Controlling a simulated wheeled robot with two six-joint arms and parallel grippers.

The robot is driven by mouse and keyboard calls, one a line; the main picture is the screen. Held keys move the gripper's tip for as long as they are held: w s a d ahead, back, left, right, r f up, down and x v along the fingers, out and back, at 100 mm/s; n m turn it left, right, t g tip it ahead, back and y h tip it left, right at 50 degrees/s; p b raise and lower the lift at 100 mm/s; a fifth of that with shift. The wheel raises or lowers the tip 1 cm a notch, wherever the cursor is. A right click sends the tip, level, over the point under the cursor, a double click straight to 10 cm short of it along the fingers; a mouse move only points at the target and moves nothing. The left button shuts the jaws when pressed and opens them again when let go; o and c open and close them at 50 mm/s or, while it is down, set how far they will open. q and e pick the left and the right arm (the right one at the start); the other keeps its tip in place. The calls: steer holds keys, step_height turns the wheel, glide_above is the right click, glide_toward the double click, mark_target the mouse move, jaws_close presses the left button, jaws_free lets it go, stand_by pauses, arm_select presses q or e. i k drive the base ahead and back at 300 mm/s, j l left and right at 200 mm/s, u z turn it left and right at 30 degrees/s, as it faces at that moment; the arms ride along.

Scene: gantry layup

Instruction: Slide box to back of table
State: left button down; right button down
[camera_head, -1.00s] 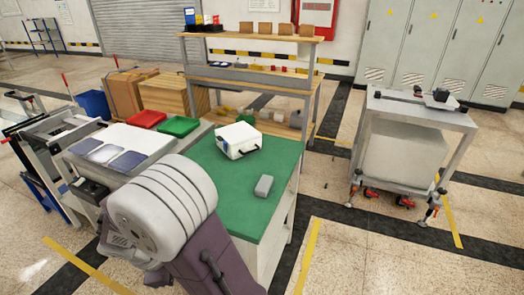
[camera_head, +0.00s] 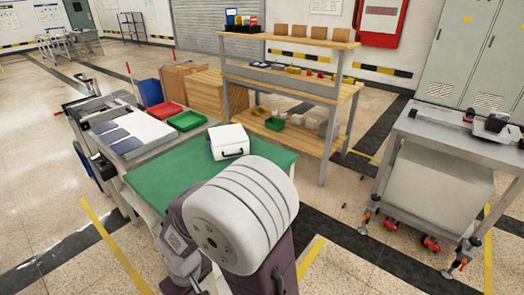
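A white box (camera_head: 229,141) with a dark handle on its front side sits on the green-topped table (camera_head: 160,178), toward the table's back edge. One of my arm links covers the front right part of the table top. The small grey object seen earlier on the table is hidden behind it. Neither of my grippers shows in this view, so I see nothing touching the box.
A trolley with a red tray (camera_head: 166,110), a green tray (camera_head: 187,120) and dark sheets stands left of the table. A wooden shelf unit (camera_head: 284,74) stands behind. A grey metal cart (camera_head: 442,131) is at right, with open floor between.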

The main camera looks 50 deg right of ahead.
mark_target(234, 150)
steer(key=l, duration=0.5)
steer(key=k+l+u, duration=0.15)
steer(key=l, duration=0.85)
steer(key=k+l+u, duration=0.1)
steer(key=l, duration=0.4)
steer(key=k, duration=0.05)
